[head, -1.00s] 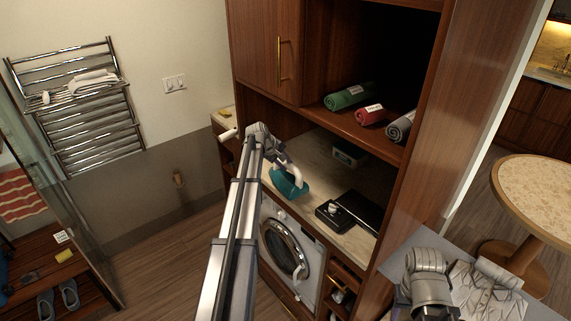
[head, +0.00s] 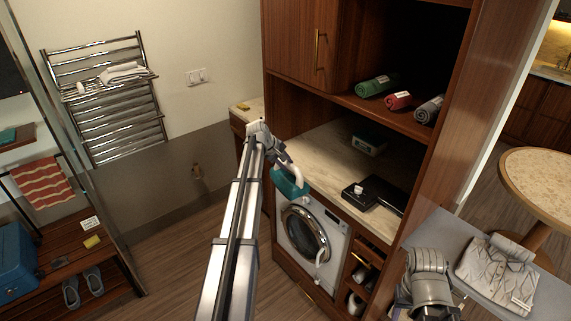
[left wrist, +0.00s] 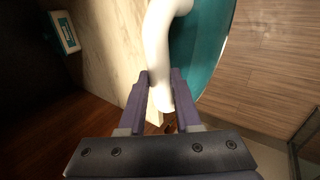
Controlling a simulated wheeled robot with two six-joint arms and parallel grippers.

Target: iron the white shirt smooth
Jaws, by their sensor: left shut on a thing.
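A teal iron (head: 289,183) with a white handle hangs in front of the counter edge, above the washing machine. My left gripper (head: 287,163) is shut on its handle. In the left wrist view, the white handle (left wrist: 159,40) sits between the two fingers and the teal body (left wrist: 207,42) is beside it. The white shirt (head: 496,268) lies on the grey ironing board (head: 440,228) at the lower right, with dark crease lines across it. My right arm shows beside the shirt, but its gripper fingers do not show.
The washing machine (head: 311,235) stands under the counter (head: 322,150). A black folded item (head: 370,194) and a small green box (head: 369,143) are on the counter. Rolled towels (head: 377,85) lie on the shelf above. A round table (head: 540,185) stands at right. Open floor lies left of the cabinet.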

